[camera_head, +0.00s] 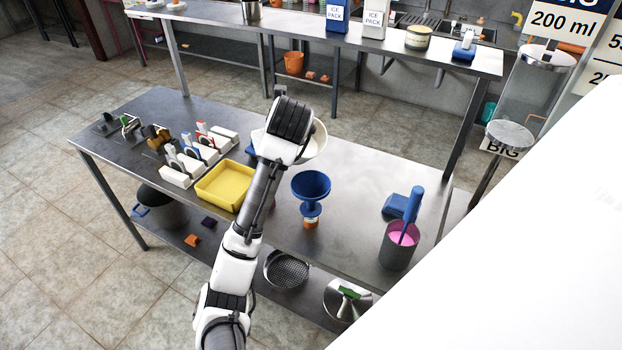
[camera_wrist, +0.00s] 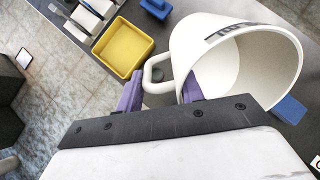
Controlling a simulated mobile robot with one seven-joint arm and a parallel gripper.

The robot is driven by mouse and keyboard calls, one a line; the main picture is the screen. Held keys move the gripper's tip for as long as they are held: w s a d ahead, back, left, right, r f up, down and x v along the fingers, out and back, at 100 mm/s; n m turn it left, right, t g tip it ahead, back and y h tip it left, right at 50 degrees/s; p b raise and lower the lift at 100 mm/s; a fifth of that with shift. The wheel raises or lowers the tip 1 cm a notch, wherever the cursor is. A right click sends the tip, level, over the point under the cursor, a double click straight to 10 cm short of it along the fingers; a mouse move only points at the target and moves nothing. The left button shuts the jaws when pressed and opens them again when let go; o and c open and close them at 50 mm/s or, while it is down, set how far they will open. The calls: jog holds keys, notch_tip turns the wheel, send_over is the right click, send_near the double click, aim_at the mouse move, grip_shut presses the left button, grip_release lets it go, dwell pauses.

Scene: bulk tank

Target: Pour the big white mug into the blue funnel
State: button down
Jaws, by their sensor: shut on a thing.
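The big white mug (camera_wrist: 215,55) fills the upper right of the wrist view, with dark print near its rim. My gripper (camera_wrist: 161,88) has its purple fingers on either side of the mug's handle (camera_wrist: 157,64) and is shut on it. The mug's visible inside is white, and I see no contents there. In the head view the mug (camera_head: 317,142) is partly hidden behind my wrist, above the steel table. The blue funnel (camera_head: 311,184) stands upright on a small orange-labelled container (camera_head: 311,222), in front and slightly right of the mug, apart from it. My fingertips are hidden in the head view.
A yellow tray (camera_head: 222,188) and several white holders (camera_head: 200,150) lie left of my arm. A steel pot (camera_head: 396,252) with pink contents and a blue-handled tool stands right, near a blue block (camera_head: 395,207). Table space between funnel and pot is clear.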

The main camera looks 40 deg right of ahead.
jog(key=shift+s+a+f+t+h, duration=0.15)
jog(key=shift+f+t+h, duration=0.15)
jog(key=shift+t, duration=0.4)
jog(key=shift+s+d+f+t+h, duration=0.15)
jog(key=shift+f+t, duration=0.1)
jog(key=shift+t, duration=0.45)
jog(key=shift+s+a+f+t+h, duration=0.15)
jog(key=shift+f+t+h, duration=0.15)
jog(key=shift+t, duration=0.4)
dwell(5.0)
jog(key=shift+w+r+g+y, duration=0.15)
jog(key=shift+r+g+y, duration=0.1)
jog(key=shift+r+g, duration=0.2)
jog(key=shift+w+r+g+y, duration=0.2)
jog(key=shift+r+g+y, duration=0.2)
jog(key=shift+g, duration=0.65)
jog(key=shift+w+d+g, duration=0.1)
jog(key=shift+d+g, duration=0.1)
jog(key=shift+g, duration=0.4)
jog(key=shift+w+r, duration=0.1)
jog(key=shift+r, duration=0.05)
